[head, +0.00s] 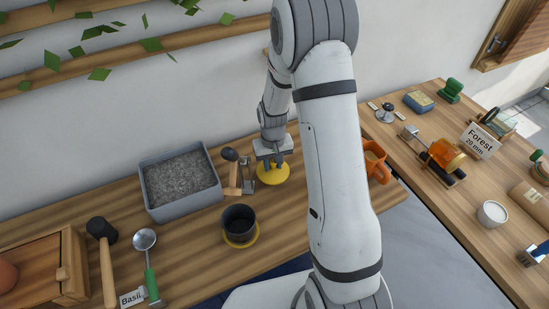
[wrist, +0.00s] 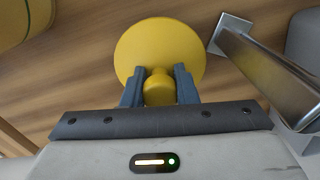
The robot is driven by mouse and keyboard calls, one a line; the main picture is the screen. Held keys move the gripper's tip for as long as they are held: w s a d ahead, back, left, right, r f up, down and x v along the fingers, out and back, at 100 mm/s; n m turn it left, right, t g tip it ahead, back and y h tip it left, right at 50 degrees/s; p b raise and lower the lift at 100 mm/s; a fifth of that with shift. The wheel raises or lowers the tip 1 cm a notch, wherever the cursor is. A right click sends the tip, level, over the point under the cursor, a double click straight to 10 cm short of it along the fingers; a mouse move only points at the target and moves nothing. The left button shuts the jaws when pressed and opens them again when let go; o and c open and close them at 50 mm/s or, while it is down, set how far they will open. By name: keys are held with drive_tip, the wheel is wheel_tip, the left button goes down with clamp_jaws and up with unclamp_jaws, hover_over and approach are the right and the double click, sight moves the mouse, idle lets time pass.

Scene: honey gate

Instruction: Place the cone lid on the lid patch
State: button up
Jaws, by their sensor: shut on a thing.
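The cone lid (head: 273,173) is a round yellow piece with a knob on top. In the head view it is low over the wooden counter, right of a metal bracket. In the wrist view the lid (wrist: 160,50) shows as a wide yellow disc. My gripper (head: 271,163) points down over it. In the wrist view my gripper's two blue-grey fingers (wrist: 158,85) are shut on the lid's yellow knob. I cannot tell whether the lid touches the counter. I cannot make out a separate lid patch; it may be hidden under the lid.
The metal bracket (head: 246,178) stands close left of the lid; it also shows in the wrist view (wrist: 262,65). A black pot (head: 239,221) on a yellow saucer and a grey gravel tray (head: 181,184) are further left. An orange mug (head: 376,161) stands to the right.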

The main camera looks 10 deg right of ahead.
drive_tip(key=shift+d, duration=0.35)
drive_tip(key=shift+s+d+r+b, duration=0.2)
drive_tip(key=shift+s+b, duration=0.1)
drive_tip(key=shift+b, duration=0.2)
drive_tip(key=s+d+r+n+b, duration=0.25)
drive_tip(key=s+b, duration=0.25)
drive_tip(key=s, duration=0.3)
drive_tip(key=s+d+r+n+b, duration=0.25)
drive_tip(key=s+n+b, duration=0.2)
drive_tip(key=s, duration=0.25)
drive_tip(key=w+a, duration=0.1)
drive_tip(key=w, duration=0.5)
drive_tip(key=w+a+p, duration=0.1)
drive_tip(key=w, duration=0.5)
drive_tip(key=w+a+p, duration=0.1)
drive_tip(key=w, duration=0.5)
drive_tip(key=shift+a+f, duration=0.15)
drive_tip(key=shift+f, duration=0.05)
drive_tip(key=shift+w+a+f, duration=0.1)
drive_tip(key=shift+w+f, duration=0.1)
drive_tip(key=shift+f, duration=0.35)
drive_tip(key=shift+w+f, duration=0.15)
drive_tip(key=shift+f, duration=0.35)
drive_tip(key=shift+w+f+p, duration=0.2)
drive_tip(key=shift+f+p, duration=0.2)
drive_tip(key=shift+f, duration=2.2)
drive_tip(key=o, duration=0.5)
drive_tip(key=shift+f, duration=0.1)
drive_tip(key=o, duration=0.5)
